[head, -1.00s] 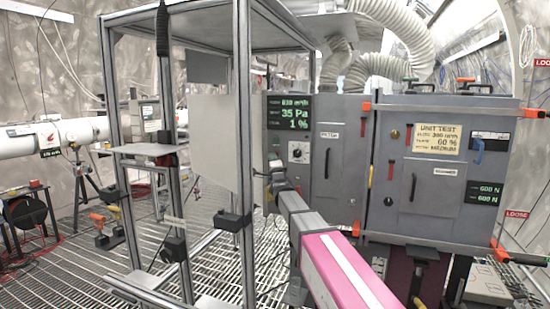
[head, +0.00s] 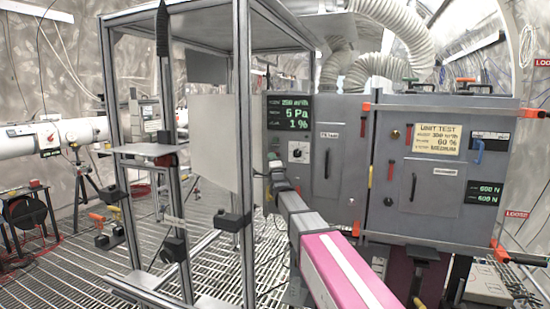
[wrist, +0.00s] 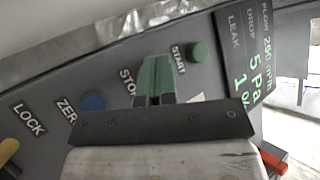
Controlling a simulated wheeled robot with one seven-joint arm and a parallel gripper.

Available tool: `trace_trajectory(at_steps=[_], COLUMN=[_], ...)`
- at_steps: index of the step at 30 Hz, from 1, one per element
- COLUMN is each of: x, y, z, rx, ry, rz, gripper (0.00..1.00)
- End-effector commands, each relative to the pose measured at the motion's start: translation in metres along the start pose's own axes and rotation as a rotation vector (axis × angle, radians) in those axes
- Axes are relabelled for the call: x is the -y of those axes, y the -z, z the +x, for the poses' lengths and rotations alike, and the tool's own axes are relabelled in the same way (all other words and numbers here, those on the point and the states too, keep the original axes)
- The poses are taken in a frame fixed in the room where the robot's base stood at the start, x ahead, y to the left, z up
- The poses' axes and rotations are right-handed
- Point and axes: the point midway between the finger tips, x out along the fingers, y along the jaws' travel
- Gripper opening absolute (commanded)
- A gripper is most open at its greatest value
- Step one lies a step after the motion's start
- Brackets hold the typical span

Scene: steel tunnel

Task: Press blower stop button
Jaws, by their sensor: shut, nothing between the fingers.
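The blower control panel is at the left of the grey cabinet (head: 330,180). In the wrist view it carries a green START button (wrist: 199,51), a blue button (wrist: 93,102) by the ZERO label and a STOP label (wrist: 129,88). My gripper (wrist: 157,66) is shut and empty, its green fingertips at the panel right beside the STOP label. The stop button itself is hidden behind the fingers, so contact cannot be seen. In the head view my gripper (head: 268,174) reaches the panel's left side. The display (head: 290,112) reads about 250 m³/h, 5 Pa and 1 %.
An aluminium frame (head: 243,150) stands just left of my arm. A yellow knob (wrist: 8,151) by the LOCK label is at the wrist view's left edge. A second cabinet (head: 440,215) with a UNIT TEST sign stands right.

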Motion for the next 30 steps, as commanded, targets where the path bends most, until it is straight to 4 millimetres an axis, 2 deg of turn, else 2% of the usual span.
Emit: trace_trajectory(at_steps=[21,30], x=[0.029,0.03], y=[-0.028,-0.031], z=[-0.04,-0.042], rx=[0.001,0.001], ry=[0.0,0.0], rz=[0.001,0.0], gripper=[0.0,0.0])
